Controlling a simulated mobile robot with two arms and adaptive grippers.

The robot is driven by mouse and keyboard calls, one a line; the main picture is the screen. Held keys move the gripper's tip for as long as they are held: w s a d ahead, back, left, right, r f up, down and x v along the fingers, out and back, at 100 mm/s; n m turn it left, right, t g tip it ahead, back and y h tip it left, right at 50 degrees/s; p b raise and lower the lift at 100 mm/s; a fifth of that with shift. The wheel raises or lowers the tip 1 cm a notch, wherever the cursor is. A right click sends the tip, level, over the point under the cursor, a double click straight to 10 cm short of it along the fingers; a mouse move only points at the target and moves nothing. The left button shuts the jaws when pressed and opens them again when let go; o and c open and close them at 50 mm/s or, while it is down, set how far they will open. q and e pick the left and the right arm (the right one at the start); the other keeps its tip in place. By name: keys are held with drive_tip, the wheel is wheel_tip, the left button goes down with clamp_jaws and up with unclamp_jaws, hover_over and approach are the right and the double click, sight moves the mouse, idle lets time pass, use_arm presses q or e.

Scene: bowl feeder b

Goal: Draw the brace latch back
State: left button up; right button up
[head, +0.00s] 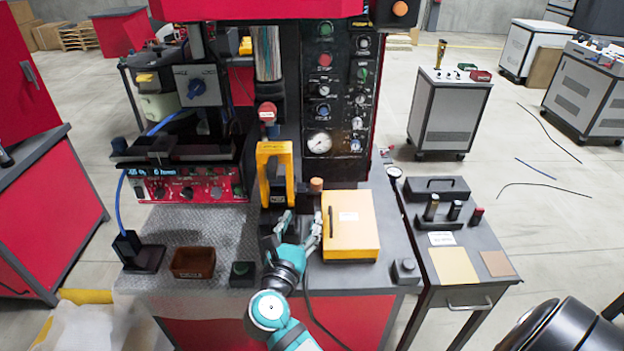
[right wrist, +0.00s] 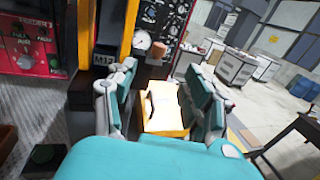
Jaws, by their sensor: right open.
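A yellow upright brace (head: 290,158) stands at the middle of the bench, with a dark block (head: 278,197) inside its frame. In the right wrist view the yellow brace (right wrist: 126,28) rises beside a dark plate marked M12 (right wrist: 104,59). I cannot tell for sure which part is the latch. A brown-orange knob (head: 316,184) stands just right of the brace; it also shows in the right wrist view (right wrist: 157,58). My right gripper (head: 298,224) is open and empty, low in front of the brace; its fingers (right wrist: 163,82) are spread apart. My left gripper is out of view.
A yellow box (head: 352,222) stands close right of my right gripper. A brown tray (head: 193,262) and a dark button box (head: 242,273) lie to the left. A gauge panel (head: 337,95) rises behind. A side table (head: 455,235) holds small tools.

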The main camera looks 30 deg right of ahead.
sight(315, 188)
drive_tip(key=b+x, duration=0.4)
drive_tip(key=x, duration=1.1)
drive_tip(key=shift+f, duration=0.1)
drive_tip(key=c, duration=1)
drive_tip(key=shift+w, duration=0.1)
clamp_jaws()
drive_tip(key=shift+w+f, duration=0.1)
drive_tip(key=shift+f, duration=0.2)
